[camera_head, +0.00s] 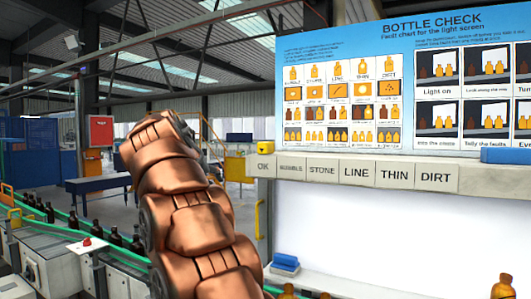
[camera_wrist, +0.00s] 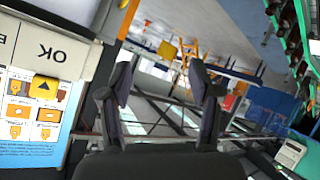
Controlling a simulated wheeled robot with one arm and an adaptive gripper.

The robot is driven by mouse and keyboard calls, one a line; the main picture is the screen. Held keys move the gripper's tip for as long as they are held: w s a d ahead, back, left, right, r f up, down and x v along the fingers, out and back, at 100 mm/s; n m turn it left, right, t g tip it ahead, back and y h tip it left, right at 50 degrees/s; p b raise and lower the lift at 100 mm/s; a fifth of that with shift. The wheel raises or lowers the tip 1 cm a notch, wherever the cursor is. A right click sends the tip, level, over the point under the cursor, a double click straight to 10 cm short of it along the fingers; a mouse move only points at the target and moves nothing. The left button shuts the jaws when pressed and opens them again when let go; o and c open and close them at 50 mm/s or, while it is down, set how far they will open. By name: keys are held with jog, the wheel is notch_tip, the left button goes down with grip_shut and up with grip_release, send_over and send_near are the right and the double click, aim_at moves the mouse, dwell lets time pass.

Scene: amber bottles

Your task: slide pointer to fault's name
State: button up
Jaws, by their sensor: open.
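The yellow pointer (camera_head: 262,149) sits on the ledge just above the OK label at the left end of the label strip (camera_head: 350,172). The strip reads OK, a blurred word like BUBBLE, STONE, LINE, THIN, DIRT. In the wrist view the pointer (camera_wrist: 43,88) shows a black triangle beside the upside-down OK label (camera_wrist: 48,52). My gripper (camera_wrist: 162,88) is open and empty, with the pointer off to the left of its fingers. In the head view my copper arm is raised left of the board, and I cannot make out the fingers.
The blue fault chart (camera_head: 400,45) stands above the strip and the white light screen (camera_head: 380,220) below. Amber bottles (camera_head: 503,287) show at the bottom edge. A blue block (camera_head: 505,155) sits at the ledge's right. Dark bottles (camera_head: 113,237) line a green conveyor at left.

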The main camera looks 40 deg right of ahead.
aim_at(262, 145)
jog(key=d+r+m+h+b, duration=0.3)
jog(key=d+r+m+h, duration=0.1)
jog(key=d+r, duration=0.25)
jog(key=s+d+r+m+h, duration=0.1)
jog(key=s+m, duration=0.1)
jog(key=s+d+m+g+h+b, duration=0.1)
jog(key=s+d, duration=0.1)
jog(key=s+d+r+m+h+b, duration=0.1)
jog(key=s+m, duration=0.1)
jog(key=shift+s+d+r+m+g+h, duration=0.25)
jog(key=shift+s+r+m+g+h, duration=0.05)
jog(key=shift+s+r+g, duration=0.1)
jog(key=p+x, duration=0.2)
jog(key=x, duration=0.4)
jog(key=shift+w+d, duration=0.2)
jog(key=shift+d, duration=0.2)
jog(key=shift+w+d+f, duration=0.1)
jog(key=shift+w+d, duration=0.05)
jog(key=shift+d, duration=0.3)
grip_shut()
